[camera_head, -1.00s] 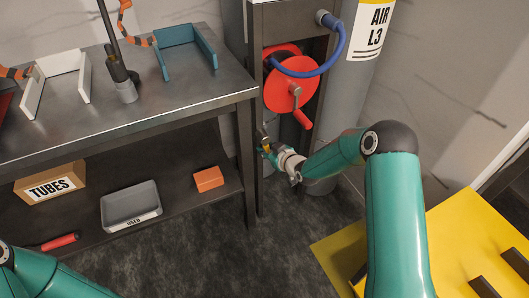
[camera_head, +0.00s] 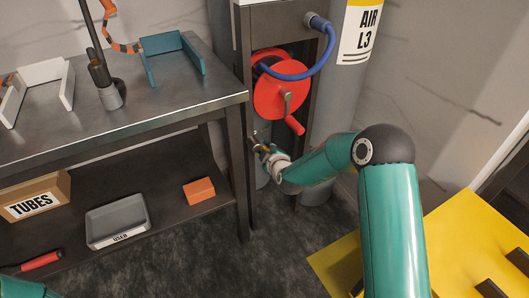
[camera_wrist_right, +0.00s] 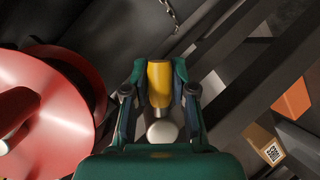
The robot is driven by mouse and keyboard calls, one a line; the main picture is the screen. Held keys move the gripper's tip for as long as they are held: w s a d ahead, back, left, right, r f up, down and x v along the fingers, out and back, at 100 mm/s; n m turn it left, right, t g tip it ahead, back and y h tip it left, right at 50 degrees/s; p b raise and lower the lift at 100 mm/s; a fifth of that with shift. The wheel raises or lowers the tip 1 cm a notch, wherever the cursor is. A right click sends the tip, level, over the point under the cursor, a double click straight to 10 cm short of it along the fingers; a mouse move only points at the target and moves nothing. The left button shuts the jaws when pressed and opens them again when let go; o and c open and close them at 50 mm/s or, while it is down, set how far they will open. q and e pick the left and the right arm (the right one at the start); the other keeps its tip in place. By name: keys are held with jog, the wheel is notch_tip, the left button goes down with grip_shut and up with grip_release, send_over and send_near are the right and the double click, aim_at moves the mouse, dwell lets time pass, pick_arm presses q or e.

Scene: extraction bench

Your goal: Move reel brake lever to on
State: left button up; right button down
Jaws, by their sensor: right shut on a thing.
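The yellow-handled lever (camera_wrist_right: 159,84) stands between the two fingers of my right gripper (camera_wrist_right: 153,72) in the right wrist view. The fingers are shut on it, one on each side. A pale rounded knob (camera_wrist_right: 162,132) shows below the handle. In the head view my right gripper (camera_head: 262,146) is small and partly hidden, low on the reel's cabinet, left of and below the red hose reel (camera_head: 276,96). No on or off marking is legible. My left gripper is out of view.
The reel's red crank handle (camera_head: 295,125) hangs just above my right wrist. The cabinet frame (camera_head: 244,120) and the steel bench (camera_head: 160,108) are close on the left. A grey gas cylinder (camera_head: 345,90) stands behind. A yellow platform (camera_head: 450,245) lies at the lower right.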

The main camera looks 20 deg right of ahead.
dwell(0.3)
jog(key=c, duration=0.9)
grip_release()
jog(key=shift+s+r, duration=0.1)
jog(key=v, duration=1.1)
jog(key=shift+s+a, duration=0.1)
jog(key=shift+s, duration=0.25)
